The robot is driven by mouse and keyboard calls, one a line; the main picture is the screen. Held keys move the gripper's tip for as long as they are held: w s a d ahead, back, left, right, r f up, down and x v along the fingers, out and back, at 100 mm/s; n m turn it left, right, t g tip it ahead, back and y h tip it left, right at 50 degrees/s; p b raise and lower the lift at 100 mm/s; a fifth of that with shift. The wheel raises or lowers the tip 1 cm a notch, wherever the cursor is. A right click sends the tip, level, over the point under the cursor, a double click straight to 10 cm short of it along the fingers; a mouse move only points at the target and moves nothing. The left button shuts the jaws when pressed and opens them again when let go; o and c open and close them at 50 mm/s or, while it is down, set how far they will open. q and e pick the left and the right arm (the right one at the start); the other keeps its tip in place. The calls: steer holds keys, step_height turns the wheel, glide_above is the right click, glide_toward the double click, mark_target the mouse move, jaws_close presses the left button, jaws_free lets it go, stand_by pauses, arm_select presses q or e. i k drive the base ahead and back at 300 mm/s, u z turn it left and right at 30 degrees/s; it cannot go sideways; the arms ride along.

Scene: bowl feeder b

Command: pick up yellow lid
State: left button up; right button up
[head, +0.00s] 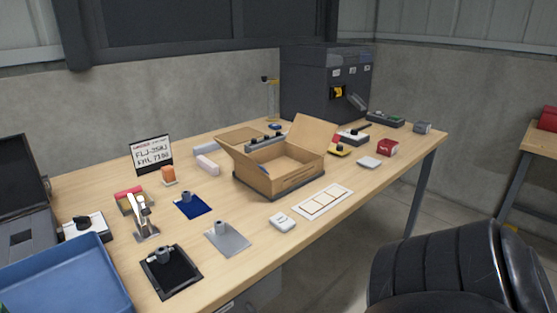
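Another yellow part (338,92) shows on the front of the dark cabinet at the back. Neither of my grippers is in view.
A white card (323,202) lies in front of the box. A blue tray (65,275) is at the left. A black ribbed shape (440,270) fills the lower right.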

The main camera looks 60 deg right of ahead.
mark_target(339, 151)
steer(key=z, duration=3.75)
steer(key=i, duration=3.8)
steer(key=u, duration=2.8)
